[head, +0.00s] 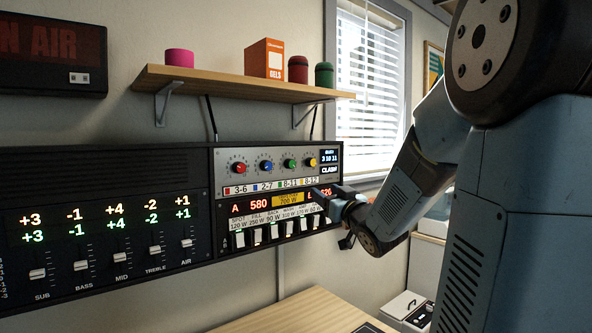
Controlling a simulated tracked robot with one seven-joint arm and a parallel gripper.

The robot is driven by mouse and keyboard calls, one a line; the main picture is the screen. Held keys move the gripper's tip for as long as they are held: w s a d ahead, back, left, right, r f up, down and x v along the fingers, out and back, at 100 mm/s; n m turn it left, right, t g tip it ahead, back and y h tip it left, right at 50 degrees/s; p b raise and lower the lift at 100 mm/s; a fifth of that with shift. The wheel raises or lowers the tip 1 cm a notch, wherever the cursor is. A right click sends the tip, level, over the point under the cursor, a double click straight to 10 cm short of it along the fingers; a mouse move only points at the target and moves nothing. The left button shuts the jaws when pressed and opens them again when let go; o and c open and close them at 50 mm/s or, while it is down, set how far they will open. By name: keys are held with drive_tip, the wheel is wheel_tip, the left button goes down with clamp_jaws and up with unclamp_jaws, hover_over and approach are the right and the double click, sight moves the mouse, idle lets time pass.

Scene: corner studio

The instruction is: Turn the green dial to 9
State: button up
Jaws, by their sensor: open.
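The green dial (290,163) is a small round knob on the upper silver panel (226,158) of the wall console. It sits in a row between a blue dial (266,166) and a yellow dial (310,161), with a red dial (239,168) at the far left. The label strip below shows 8-11 by a green mark. The dial's pointer is too small to read. A small screen (330,160) at right shows "CLASH". My gripper (322,196) is open, below and right of the green dial, in front of the lower panel's right part, apart from the dial.
A lower panel of white switches (258,236) sits under the dials, and a slider panel (98,255) is at left. A wooden shelf (225,83) with several items juts out above. A wooden tabletop (300,313) lies below. My arm fills the right side.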

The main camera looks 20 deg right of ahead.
sight(292, 165)
drive_tip(key=w+a+r+n+y, duration=0.1)
drive_tip(key=w+r, duration=0.1)
drive_tip(key=w, duration=0.2)
drive_tip(key=w+a+r+y, duration=0.1)
drive_tip(key=w+a, duration=0.1)
drive_tip(key=w, duration=0.2)
drive_tip(key=w+a+r+n+t+y, duration=0.1)
drive_tip(key=w+r+y, duration=0.1)
drive_tip(key=w, duration=0.2)
drive_tip(key=shift+a+r+n, duration=0.25)
drive_tip(key=shift+r+n, duration=0.05)
drive_tip(key=shift+r, duration=0.05)
drive_tip(key=c, duration=1.1)
